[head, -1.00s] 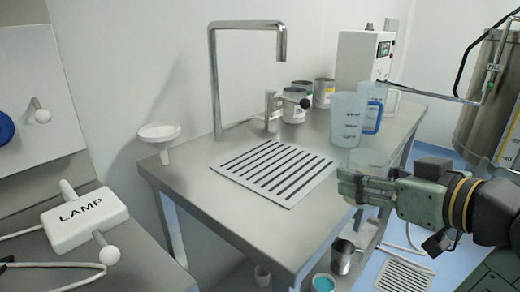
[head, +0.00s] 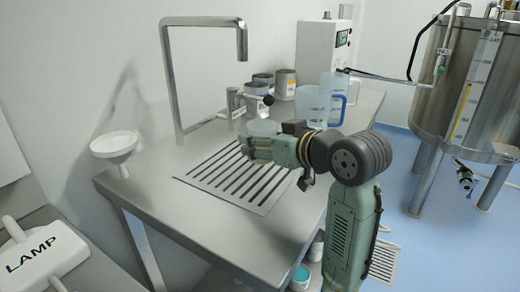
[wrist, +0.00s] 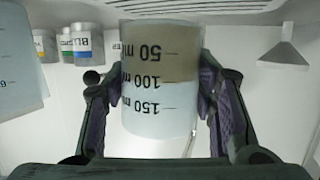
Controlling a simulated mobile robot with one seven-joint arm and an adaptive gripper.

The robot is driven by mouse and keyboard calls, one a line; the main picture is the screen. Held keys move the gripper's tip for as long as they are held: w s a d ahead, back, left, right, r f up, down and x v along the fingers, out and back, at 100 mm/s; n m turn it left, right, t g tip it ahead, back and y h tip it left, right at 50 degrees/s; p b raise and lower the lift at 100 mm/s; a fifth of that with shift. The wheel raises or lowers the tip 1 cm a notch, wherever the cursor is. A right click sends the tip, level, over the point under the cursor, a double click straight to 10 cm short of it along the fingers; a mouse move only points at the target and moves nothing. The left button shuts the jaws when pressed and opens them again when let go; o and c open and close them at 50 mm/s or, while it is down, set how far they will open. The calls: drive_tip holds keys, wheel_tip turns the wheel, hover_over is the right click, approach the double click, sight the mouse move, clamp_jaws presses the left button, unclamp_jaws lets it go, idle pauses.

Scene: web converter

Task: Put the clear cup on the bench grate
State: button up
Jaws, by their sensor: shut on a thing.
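The clear cup (wrist: 160,85) is between the fingers of my gripper (wrist: 162,105) in the wrist view. It has black volume marks, which read upside down there. In the head view the cup (head: 262,128) shows just above my gripper (head: 258,150), which is shut on it. The bench grate (head: 212,176) is a pale slotted plate on the steel bench. My gripper and the cup are over its back right part in the head view. The gap between cup and grate is hard to judge. My arm hides the grate's right side.
Clear jugs (head: 312,105) stand to the right of my gripper, close to my arm. Several cans (head: 258,100) stand behind it. A bent steel spout (head: 175,85) rises behind the grate. A white funnel (head: 114,146) sits at the bench's left end. The bench's front left is clear.

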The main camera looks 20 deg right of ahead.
drive_tip(key=shift+w+a, duration=0.1)
drive_tip(key=shift+w, duration=0.3)
drive_tip(key=shift+f, duration=1.8)
drive_tip(key=shift+f, duration=0.15)
drive_tip(key=shift+f, duration=0.1)
drive_tip(key=o, duration=1.4)
drive_tip(key=shift+c, duration=0.2)
